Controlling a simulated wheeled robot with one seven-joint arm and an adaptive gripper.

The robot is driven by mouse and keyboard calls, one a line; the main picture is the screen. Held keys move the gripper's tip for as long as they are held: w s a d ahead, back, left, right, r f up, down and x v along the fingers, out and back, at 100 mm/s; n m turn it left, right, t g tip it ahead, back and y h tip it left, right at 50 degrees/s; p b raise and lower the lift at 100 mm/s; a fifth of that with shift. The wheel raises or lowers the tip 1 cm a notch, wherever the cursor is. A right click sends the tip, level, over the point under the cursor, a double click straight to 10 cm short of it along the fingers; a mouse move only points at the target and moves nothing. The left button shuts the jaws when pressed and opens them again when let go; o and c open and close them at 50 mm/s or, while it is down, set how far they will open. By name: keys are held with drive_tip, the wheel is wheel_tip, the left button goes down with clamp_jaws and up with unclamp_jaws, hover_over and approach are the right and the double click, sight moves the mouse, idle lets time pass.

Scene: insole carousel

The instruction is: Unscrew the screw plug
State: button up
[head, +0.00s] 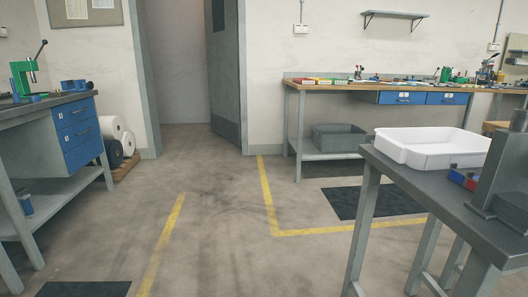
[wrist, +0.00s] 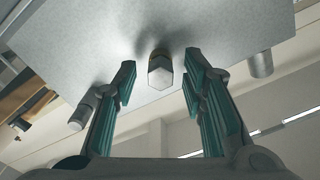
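A metal screw plug (wrist: 160,73) with a hexagonal head hangs from the underside of a pale grey plate (wrist: 215,25) in the wrist view. My gripper (wrist: 160,60) is open, with one green-padded finger on each side of the plug. Clear gaps show between the plug and both fingers; the exact height of the fingertips against it is hard to tell. In the head view neither my gripper nor the plug shows.
A grey cylindrical stub (wrist: 260,64) sticks out of the plate to the right of my fingers, and another cylindrical part (wrist: 79,118) shows at left. In the head view, a white tray (head: 432,155) stands on the near-right table (head: 408,182).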

drive_tip(key=shift+m+p, duration=4.15)
drive_tip(key=shift+m, duration=1.85)
drive_tip(key=m+p, duration=0.5)
drive_tip(key=m, duration=0.1)
drive_tip(key=shift+p, duration=0.35)
